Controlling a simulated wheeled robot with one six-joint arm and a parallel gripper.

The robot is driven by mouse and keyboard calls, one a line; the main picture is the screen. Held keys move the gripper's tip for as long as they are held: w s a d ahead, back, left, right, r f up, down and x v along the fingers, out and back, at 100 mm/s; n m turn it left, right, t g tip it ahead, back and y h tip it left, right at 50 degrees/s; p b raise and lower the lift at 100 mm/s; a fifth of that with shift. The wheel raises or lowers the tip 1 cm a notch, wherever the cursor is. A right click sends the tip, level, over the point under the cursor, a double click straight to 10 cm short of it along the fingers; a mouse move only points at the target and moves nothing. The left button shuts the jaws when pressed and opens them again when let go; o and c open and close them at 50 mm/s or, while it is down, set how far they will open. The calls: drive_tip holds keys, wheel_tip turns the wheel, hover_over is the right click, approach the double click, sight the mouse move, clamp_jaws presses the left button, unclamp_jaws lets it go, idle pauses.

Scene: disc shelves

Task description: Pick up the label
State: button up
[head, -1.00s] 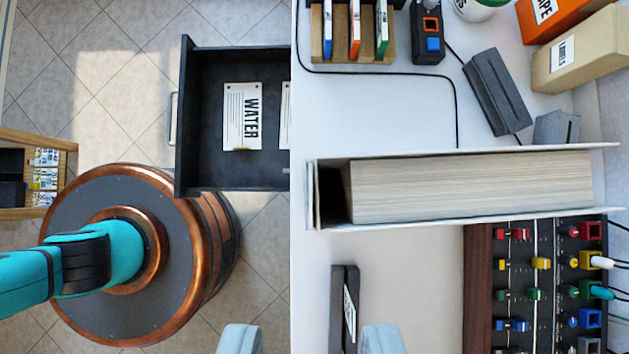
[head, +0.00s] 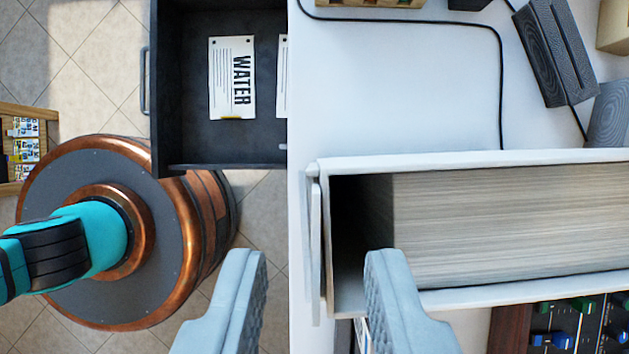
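A white label (head: 232,80) printed "WATER" lies flat in the open black drawer (head: 190,150), with a small yellow mark at its lower edge. A second white card (head: 282,80) lies to its right, mostly hidden under the table top. My gripper (head: 314,262) is open and empty. Its two grey fingers are wide apart at the bottom of the view, below and to the right of the drawer, apart from the label. The left finger shows over the floor and the right finger overlaps the white binder's left end (head: 318,250).
The white table (head: 400,90) carries the binder full of pages, a black cable (head: 500,90), a dark slotted block (head: 555,55) and a panel of coloured switches (head: 560,335).

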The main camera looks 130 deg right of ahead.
drive_tip(key=shift+w+a+f, duration=0.1)
drive_tip(key=shift+f, duration=0.3)
clamp_jaws()
idle(1.1)
